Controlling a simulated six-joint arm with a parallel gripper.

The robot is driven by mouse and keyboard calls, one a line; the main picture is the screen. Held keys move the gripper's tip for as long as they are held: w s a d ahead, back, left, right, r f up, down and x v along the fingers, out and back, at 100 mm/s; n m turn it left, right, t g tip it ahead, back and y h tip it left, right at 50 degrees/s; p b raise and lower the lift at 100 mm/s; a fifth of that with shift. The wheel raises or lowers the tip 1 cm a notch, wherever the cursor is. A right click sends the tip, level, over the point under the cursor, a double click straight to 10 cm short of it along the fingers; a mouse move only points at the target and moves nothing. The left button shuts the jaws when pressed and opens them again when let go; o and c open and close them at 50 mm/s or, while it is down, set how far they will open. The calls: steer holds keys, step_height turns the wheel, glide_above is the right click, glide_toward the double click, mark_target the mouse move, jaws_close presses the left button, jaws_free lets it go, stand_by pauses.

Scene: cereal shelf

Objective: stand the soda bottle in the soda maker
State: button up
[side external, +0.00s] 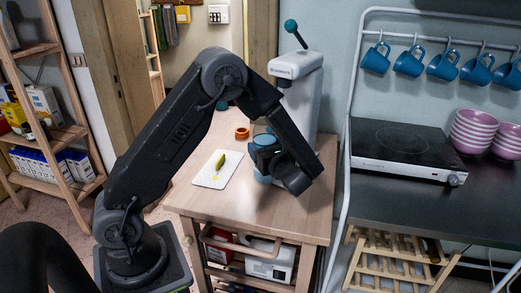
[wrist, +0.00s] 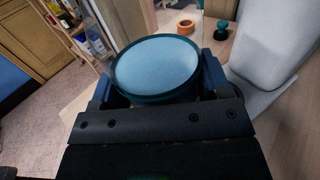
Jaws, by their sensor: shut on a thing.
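The soda maker (side external: 310,92) is a tall pale grey machine with a teal ball on its lever. It stands at the back of the wooden cart, and its pale body shows at the right in the wrist view (wrist: 262,62). My gripper (side external: 266,152) is in front of it, over the cart top. It is shut on the soda bottle (wrist: 157,68), whose round light-blue end with a dark teal rim faces the wrist camera between the fingers. In the side view the arm hides most of the bottle. I cannot tell whether its lower end touches anything.
The wooden cart top (side external: 205,205) has free room at the front. A white board (side external: 212,176) with a green and yellow item lies left of my gripper. An orange ring (side external: 242,133) and a small teal object (wrist: 221,28) stand behind. A hotplate (side external: 405,150) is at right.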

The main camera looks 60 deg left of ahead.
steer(key=w+a, duration=0.4)
steer(key=w, duration=0.5)
steer(key=shift+a, duration=0.35)
stand_by(0.3)
steer(key=shift+r, duration=0.1)
steer(key=shift+f, duration=1.45)
stand_by(0.8)
steer(key=o, duration=1.1)
steer(key=shift+f, duration=0.15)
steer(key=s+d, duration=0.1)
steer(key=d, duration=1.3)
steer(key=shift+s+a, duration=0.1)
